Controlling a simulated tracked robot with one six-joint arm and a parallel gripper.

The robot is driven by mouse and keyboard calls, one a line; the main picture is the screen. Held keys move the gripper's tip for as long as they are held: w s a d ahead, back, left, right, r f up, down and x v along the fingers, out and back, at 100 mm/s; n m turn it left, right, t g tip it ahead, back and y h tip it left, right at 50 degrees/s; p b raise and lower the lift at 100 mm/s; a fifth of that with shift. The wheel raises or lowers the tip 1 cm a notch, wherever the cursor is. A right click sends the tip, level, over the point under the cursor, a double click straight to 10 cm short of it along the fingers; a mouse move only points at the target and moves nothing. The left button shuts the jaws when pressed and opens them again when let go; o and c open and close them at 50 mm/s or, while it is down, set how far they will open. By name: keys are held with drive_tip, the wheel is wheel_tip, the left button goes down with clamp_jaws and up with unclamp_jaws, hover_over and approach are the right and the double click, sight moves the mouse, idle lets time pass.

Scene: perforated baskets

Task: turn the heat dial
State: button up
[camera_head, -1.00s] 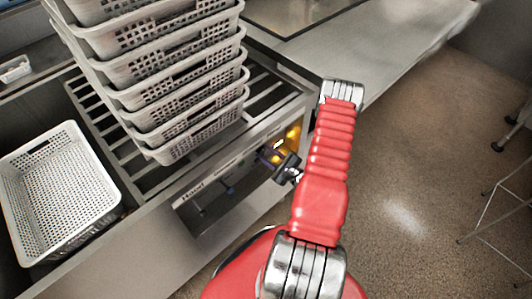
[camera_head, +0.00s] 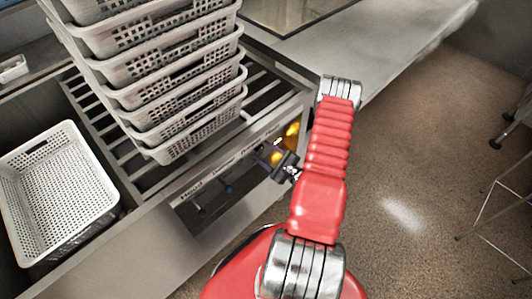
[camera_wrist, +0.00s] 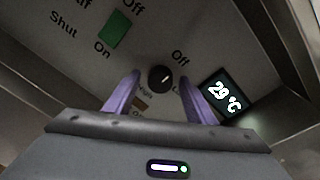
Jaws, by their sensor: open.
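The heat dial (camera_wrist: 160,78) is a small round black knob with a light mark, on a grey panel in the wrist view. The word "Off" is printed above and to the right of it. My gripper (camera_wrist: 158,82) is open, with its two purple fingers apart, one on each side of the dial. I cannot tell whether they touch it. In the head view my gripper (camera_head: 273,153) is small and dark at the panel front, and the dial is hidden or too small to make out.
A green switch (camera_wrist: 115,29) with "Off" and "On" labels is up and left of the dial. In the head view, stacked perforated baskets (camera_head: 190,105) stand on a slatted rack above the panel. One more basket (camera_head: 100,205) stands at left.

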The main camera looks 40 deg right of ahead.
drive_tip(key=shift+s, duration=0.1)
drive_tip(key=s+r, duration=0.1)
drive_tip(key=s, duration=1.2)
drive_tip(key=shift+s+d+r, duration=0.2)
drive_tip(key=shift+s, duration=0.1)
idle(0.5)
